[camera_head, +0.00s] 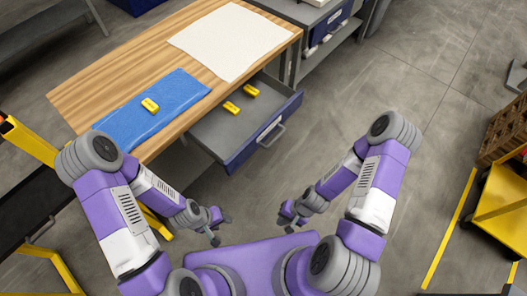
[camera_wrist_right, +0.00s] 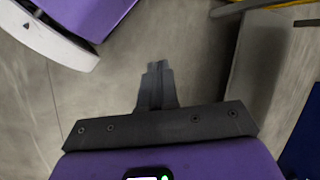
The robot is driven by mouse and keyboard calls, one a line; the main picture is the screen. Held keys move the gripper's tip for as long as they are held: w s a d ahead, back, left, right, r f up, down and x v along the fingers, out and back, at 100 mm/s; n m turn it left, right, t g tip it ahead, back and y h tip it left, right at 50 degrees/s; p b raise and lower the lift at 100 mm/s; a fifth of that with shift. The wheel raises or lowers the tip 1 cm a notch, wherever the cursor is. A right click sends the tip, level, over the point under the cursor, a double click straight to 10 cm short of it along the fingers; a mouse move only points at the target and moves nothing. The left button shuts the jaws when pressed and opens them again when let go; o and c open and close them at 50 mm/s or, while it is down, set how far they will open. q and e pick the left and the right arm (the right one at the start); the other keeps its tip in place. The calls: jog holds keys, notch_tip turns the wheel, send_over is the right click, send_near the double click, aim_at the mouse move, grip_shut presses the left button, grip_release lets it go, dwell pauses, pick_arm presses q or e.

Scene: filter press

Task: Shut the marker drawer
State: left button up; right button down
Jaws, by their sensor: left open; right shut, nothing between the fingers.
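The marker drawer (camera_head: 210,135) is pulled out from under the wooden workbench. Its blue front (camera_head: 240,155) carries a grey handle (camera_head: 271,135) and a pale label. Two yellow markers (camera_head: 240,98) lie inside it. My left gripper (camera_head: 222,229) is open and empty, below and left of the drawer front in the head view. My right gripper (camera_head: 283,221) is shut and empty, below the handle in the head view and apart from it. In the right wrist view its fingers (camera_wrist_right: 157,75) are together over bare floor.
On the workbench (camera_head: 125,65) lie a white sheet (camera_head: 230,42) and a blue mat (camera_head: 152,108) with a yellow block (camera_head: 150,105). A yellow cart (camera_head: 500,205) and a brown crate (camera_head: 508,128) stand at the right. The floor right of the drawer is clear.

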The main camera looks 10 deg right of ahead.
jog(key=w+a+m+t+y+b, duration=0.1)
jog(key=w+a+y+b, duration=0.1)
jog(key=a+y, duration=0.15)
jog(key=m+t+b, duration=0.3)
jog(key=t+b, duration=0.1)
jog(key=t, duration=0.7)
send_near(253, 149)
jog(key=b+x, duration=0.2)
jog(key=x, duration=0.3)
jog(key=shift+s+f+b, duration=0.1)
jog(key=shift+b, duration=0.25)
jog(key=shift+w+a, duration=0.5)
jog(key=shift+w, duration=0.1)
jog(key=shift+w+g, duration=0.1)
jog(key=shift+g, duration=0.2)
